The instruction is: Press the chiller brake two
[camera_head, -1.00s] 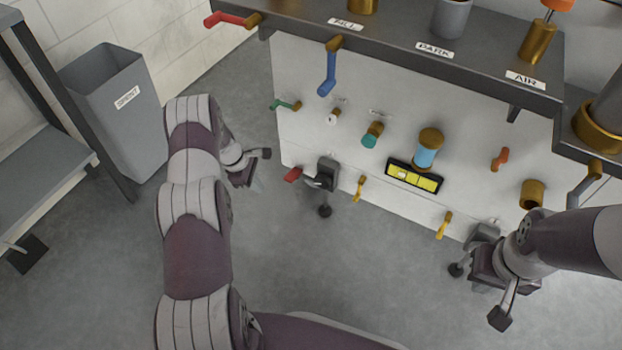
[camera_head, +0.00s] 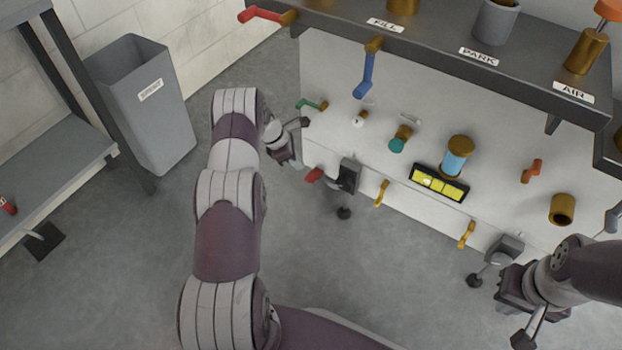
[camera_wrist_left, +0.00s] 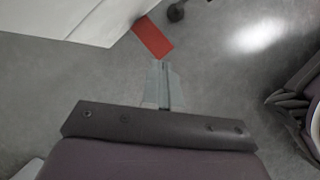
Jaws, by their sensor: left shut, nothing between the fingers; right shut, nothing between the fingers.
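No readable label marks a chiller brake two. A red pedal-like block (camera_head: 314,174) sticks out low at the left end of the white panel (camera_head: 335,70). My left gripper (camera_head: 294,160) is shut and empty, just up and left of that block in the head view. In the left wrist view, the closed fingertips (camera_wrist_left: 162,66) point at the red block (camera_wrist_left: 153,37), with a small gap in the picture; contact cannot be told. A grey block (camera_head: 348,174) is beside the red one. My right gripper (camera_head: 517,298) is shut and empty near the panel's lower right.
The panel carries a blue lever (camera_head: 368,75), a green lever (camera_head: 310,105), yellow levers (camera_head: 381,193) and a yellow display (camera_head: 439,183). A dark shelf (camera_head: 430,45) overhangs it. A grey bin (camera_head: 140,100) stands left.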

